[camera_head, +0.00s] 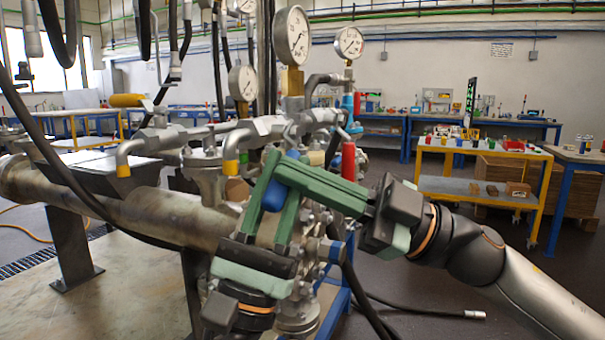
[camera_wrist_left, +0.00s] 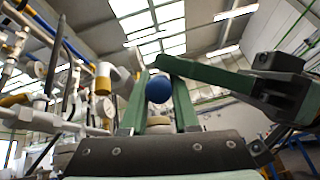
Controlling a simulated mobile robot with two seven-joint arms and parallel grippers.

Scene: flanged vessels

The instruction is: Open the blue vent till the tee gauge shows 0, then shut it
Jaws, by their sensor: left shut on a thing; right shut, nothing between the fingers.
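The blue vent handle (camera_head: 273,196) shows between the green fingers of my left gripper (camera_head: 274,172), which points upward and is shut on it. In the left wrist view the rounded blue end (camera_wrist_left: 159,89) sits between the left fingers (camera_wrist_left: 158,108). My right gripper (camera_head: 277,168) comes in from the right, fingers shut and empty, its tips across the left fingertips, close to the blue handle. I cannot tell whether they touch. A large round gauge (camera_head: 291,36) stands on a brass fitting above. I cannot tell which gauge is the tee gauge; the needles are too small to read.
Other gauges stand at the right (camera_head: 349,42) and left (camera_head: 243,83). Yellow-tipped levers (camera_head: 123,170), a red handle (camera_head: 348,160) and black hoses crowd the pipework. A rusty flanged pipe (camera_head: 150,215) runs left. A yellow trolley (camera_head: 480,152) stands behind; the right floor is mostly clear.

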